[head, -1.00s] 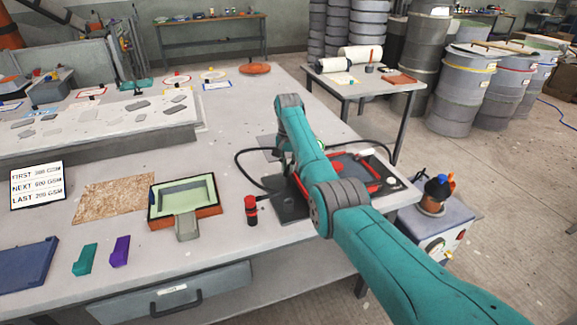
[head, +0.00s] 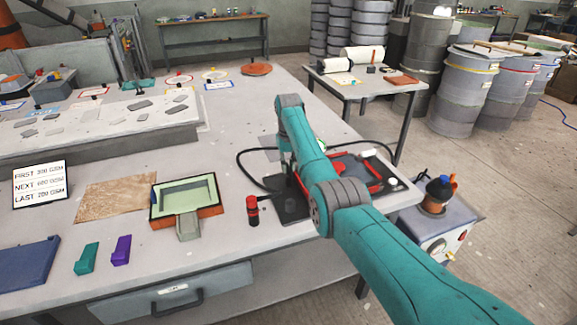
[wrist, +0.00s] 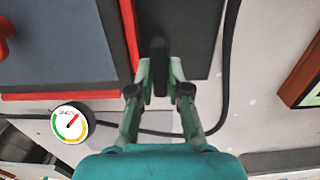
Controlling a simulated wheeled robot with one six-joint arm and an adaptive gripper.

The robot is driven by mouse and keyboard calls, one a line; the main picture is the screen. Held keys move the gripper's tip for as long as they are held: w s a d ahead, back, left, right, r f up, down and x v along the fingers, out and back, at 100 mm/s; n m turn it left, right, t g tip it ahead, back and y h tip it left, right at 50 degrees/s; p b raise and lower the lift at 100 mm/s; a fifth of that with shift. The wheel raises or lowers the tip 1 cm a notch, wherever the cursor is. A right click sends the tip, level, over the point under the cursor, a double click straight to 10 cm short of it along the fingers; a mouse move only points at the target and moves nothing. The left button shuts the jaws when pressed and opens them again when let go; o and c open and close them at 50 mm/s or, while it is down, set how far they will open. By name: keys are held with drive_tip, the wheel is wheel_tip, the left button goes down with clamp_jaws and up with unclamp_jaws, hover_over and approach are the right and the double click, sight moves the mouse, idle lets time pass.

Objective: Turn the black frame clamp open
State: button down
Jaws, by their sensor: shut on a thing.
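The black frame clamp (wrist: 159,62) shows in the wrist view as a small dark upright bar over a black plate (wrist: 190,25). The two fingers of my gripper (wrist: 160,75) stand on either side of it, shut on it near the fingertips. The red-edged frame (wrist: 131,35) with a dark grey sheet lies just left of the clamp. In the head view the red and black frame (head: 352,172) lies on the bench's right end, partly behind my arm.
A round gauge (wrist: 73,123) sits near the frame's edge. A black hose (wrist: 228,60) curves right of the plate. A red and black bottle (head: 252,210) and a green-lined mould (head: 185,198) stand left of my arm. The bench front between them is clear.

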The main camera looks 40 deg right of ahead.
idle(0.5)
drive_tip(key=c, duration=1.1)
unclamp_jaws()
wheel_tip(320, 180, up, 12)
drive_tip(key=shift+f, duration=0.1)
